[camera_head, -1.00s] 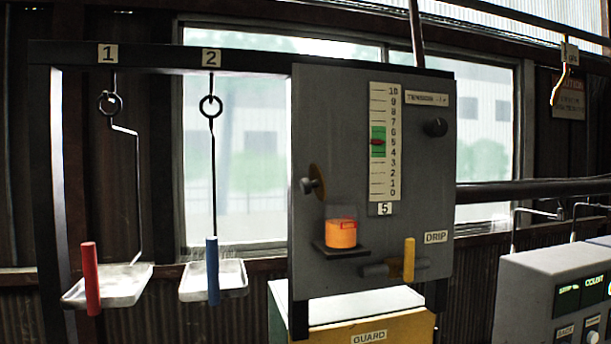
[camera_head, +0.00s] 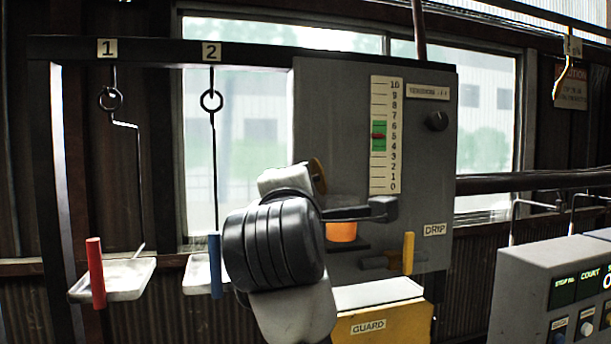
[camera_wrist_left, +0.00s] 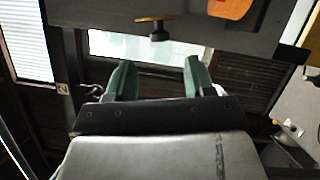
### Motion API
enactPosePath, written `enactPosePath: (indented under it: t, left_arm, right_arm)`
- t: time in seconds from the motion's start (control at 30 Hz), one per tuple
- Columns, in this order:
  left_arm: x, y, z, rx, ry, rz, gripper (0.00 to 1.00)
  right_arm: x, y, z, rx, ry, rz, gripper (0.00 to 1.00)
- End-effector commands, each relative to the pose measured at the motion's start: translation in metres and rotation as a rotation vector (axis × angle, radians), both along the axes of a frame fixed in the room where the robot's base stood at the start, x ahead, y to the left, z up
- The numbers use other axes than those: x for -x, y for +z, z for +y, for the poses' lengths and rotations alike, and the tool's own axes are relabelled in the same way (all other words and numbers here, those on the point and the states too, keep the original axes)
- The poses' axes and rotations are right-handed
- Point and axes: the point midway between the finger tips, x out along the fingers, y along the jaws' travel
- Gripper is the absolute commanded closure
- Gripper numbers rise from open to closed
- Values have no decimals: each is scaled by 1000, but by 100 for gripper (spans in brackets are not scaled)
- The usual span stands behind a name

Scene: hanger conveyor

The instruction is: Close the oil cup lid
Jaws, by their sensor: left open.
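The oil cup (camera_head: 341,232) is a glowing orange cup on a small dark shelf on the grey panel. My left arm partly hides it. Its lid seems to be the brown disc (camera_head: 318,174) standing on edge up and left of the cup, its knob hidden behind my arm in the head view. My left gripper (camera_head: 378,209) is in front of the cup's upper part. In the left wrist view the open green fingers (camera_wrist_left: 160,75) are empty. The disc (camera_wrist_left: 157,18) and its dark knob (camera_wrist_left: 158,36) lie beyond them, apart, with the orange cup (camera_wrist_left: 230,7) to the right.
A yellow drip lever (camera_head: 408,253) is right of the cup, below a tension scale (camera_head: 385,135). Two hangers with trays hang at left, with red (camera_head: 95,272) and blue (camera_head: 215,265) handles. A yellow guard box (camera_head: 380,323) stands below. A control box (camera_head: 550,285) is at right.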

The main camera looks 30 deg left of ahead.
Motion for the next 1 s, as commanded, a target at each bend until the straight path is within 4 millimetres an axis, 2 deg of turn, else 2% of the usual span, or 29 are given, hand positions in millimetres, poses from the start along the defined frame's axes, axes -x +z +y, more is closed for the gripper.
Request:
enactPosePath:
  t: [0.03, 0.1, 0.33, 0.5, 0.77, 0.87, 1.0]
  left_arm:
    - [-10, 5, 6, -2, 4, 8, 46]
    - [-22, 6, 13, -3, 5, 7, 46]
    - [-53, 8, 28, -3, 3, 5, 46]
    - [-63, 7, 33, -2, 1, 3, 46]
    - [-64, 6, 34, -1, 0, 2, 46]
    - [-64, 6, 34, -1, 0, 2, 59]
    - [-64, 6, 33, -2, -1, 2, 80]
  right_arm:
    - [0, 11, 0, -1, 0, 0, 48]
    - [0, 17, 1, -1, 0, 0, 48]
    - [0, 33, 3, -3, -1, 0, 48]
    - [0, 36, 3, -4, -1, 1, 48]
    - [0, 36, 3, -4, 0, 1, 48]
    - [0, 36, 3, -4, 0, 1, 48]
    - [0, 36, 3, -4, 0, 1, 48]
